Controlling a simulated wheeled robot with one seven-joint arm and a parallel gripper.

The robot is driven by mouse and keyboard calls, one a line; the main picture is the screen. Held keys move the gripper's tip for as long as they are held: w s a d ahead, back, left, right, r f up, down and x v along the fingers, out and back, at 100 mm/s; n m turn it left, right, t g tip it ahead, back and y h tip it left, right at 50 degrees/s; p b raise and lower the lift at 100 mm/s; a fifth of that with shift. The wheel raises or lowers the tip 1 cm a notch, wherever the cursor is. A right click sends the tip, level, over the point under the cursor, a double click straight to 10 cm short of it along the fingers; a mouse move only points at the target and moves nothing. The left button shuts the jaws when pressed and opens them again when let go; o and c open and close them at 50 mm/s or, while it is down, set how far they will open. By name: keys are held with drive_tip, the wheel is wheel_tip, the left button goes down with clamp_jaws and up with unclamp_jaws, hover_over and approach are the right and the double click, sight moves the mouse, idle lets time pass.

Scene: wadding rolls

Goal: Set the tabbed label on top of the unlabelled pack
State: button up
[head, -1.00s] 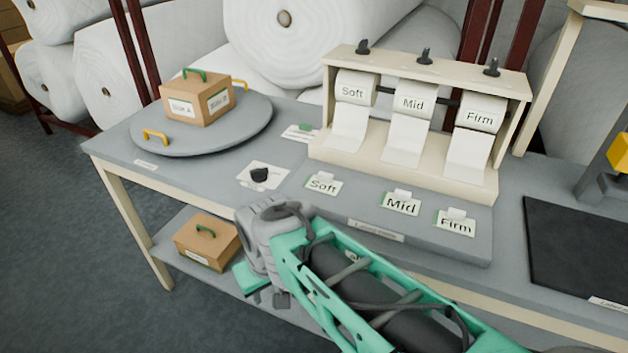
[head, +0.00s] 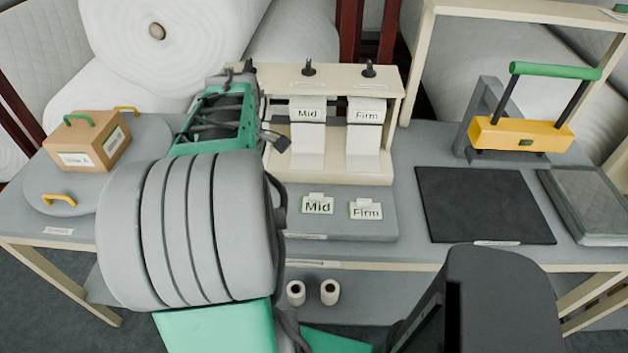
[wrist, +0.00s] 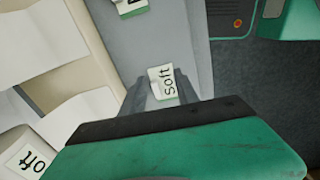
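The "Soft" label (wrist: 166,84) is a small white card with a tab. In the wrist view it lies on the grey ledge (wrist: 181,45), between the tips of my gripper (wrist: 161,92). The fingers look spread on either side of it; whether they touch it is unclear. In the head view my arm hides this label and the fingertips. The "Mid" label (head: 317,206) and the "Firm" label (head: 366,211) lie on the ledge to the right. A brown pack (head: 87,142) with a green handle and white side cards sits on the round turntable (head: 92,203); its top shows no label.
The label roll stand (head: 335,173) rises behind the ledge, close to my arm. A black mat (head: 484,206) and a yellow press with a green handle (head: 521,136) stand to the right. Two small rolls (head: 312,293) are below the table. Yellow handles stick up from the turntable.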

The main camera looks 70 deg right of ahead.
wheel_tip(320, 180, up, 2)
drive_tip(key=r+p, duration=0.1)
drive_tip(key=p, duration=0.1)
hover_over(317, 195)
drive_tip(key=shift+w+a+f+y, duration=0.15)
drive_tip(key=shift+f+y, duration=0.1)
drive_tip(key=shift+y, duration=0.05)
drive_tip(key=shift+n, duration=0.3)
wheel_tip(317, 195, down, 7)
drive_tip(key=shift+f+p, duration=0.15)
drive_tip(key=shift+p, duration=0.45)
drive_tip(key=shift+f, duration=0.25)
clamp_jaws()
